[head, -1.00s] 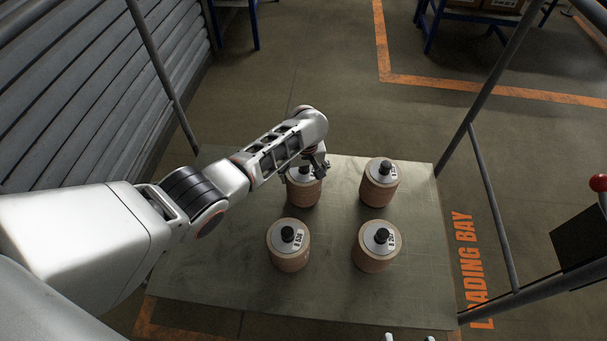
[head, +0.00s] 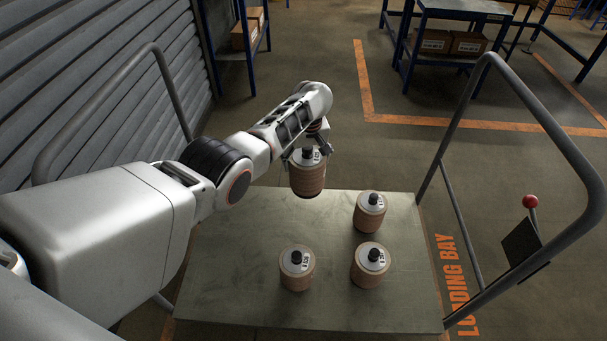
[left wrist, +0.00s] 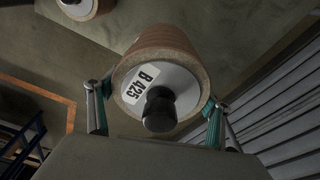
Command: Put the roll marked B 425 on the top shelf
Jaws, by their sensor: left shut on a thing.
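The roll marked B 425 (left wrist: 166,88) is a tan roll with a pale top face, a black knob and a white label that reads B 425 in the left wrist view. In the head view this roll (head: 308,178) hangs above the far left part of the platform. My left gripper (head: 307,155) is shut on it, and in the left wrist view the fingers (left wrist: 155,115) flank it on both sides. My right gripper is not in view. No top shelf can be made out for certain.
Three similar rolls stand on the cart platform (head: 220,290): far right (head: 369,216), near right (head: 370,268), near left (head: 297,271). Grey rails (head: 575,150) rise at the cart's sides. Blue racks with boxes (head: 432,42) stand at the back. A shutter wall (head: 90,70) is left.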

